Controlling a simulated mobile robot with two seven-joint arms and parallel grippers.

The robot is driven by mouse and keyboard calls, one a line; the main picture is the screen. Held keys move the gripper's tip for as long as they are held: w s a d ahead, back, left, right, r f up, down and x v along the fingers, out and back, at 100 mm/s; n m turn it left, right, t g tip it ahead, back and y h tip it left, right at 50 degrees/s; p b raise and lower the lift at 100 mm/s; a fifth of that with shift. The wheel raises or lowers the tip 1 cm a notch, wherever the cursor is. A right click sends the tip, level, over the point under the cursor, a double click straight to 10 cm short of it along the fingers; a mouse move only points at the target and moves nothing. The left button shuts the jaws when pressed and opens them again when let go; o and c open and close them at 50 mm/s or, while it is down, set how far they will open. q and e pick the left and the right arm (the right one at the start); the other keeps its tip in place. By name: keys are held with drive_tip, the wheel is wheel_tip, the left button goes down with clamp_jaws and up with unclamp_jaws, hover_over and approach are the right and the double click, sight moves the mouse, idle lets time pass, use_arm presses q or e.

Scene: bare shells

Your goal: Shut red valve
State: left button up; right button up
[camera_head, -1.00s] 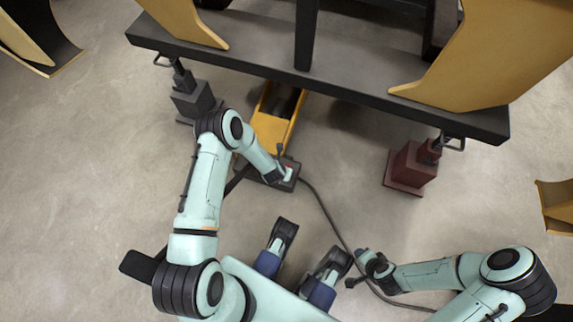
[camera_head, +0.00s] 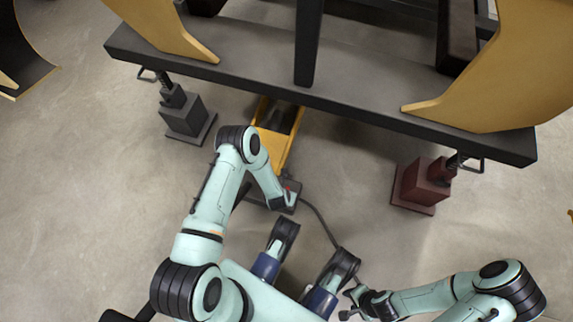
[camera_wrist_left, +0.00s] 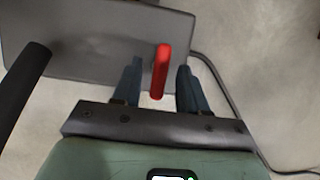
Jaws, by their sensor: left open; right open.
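The red valve is a small red lever (camera_wrist_left: 160,72) on a flat dark grey box (camera_wrist_left: 100,38). In the left wrist view the lever stands between the two fingers of my left gripper (camera_wrist_left: 158,88). The fingers are open, with a gap on each side of the lever. In the head view my left gripper (camera_head: 289,198) is over the grey box at the end of a yellow unit, and it mostly hides the lever. My right gripper (camera_head: 352,302) is open and empty, low in the head view, to the right of my base.
A dark beam (camera_head: 350,102) on a grey jack (camera_head: 186,117) and a dark red jack (camera_head: 424,184) stands ahead. The yellow unit (camera_head: 277,135) reaches under it. A black hose (camera_head: 319,222) runs from the box towards my base. Open floor lies left and right.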

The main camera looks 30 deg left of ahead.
use_arm(q)
drive_tip(key=shift+w+f, duration=0.1)
drive_tip(key=shift+f, duration=0.15)
drive_tip(key=shift+c, duration=0.3)
clamp_jaws()
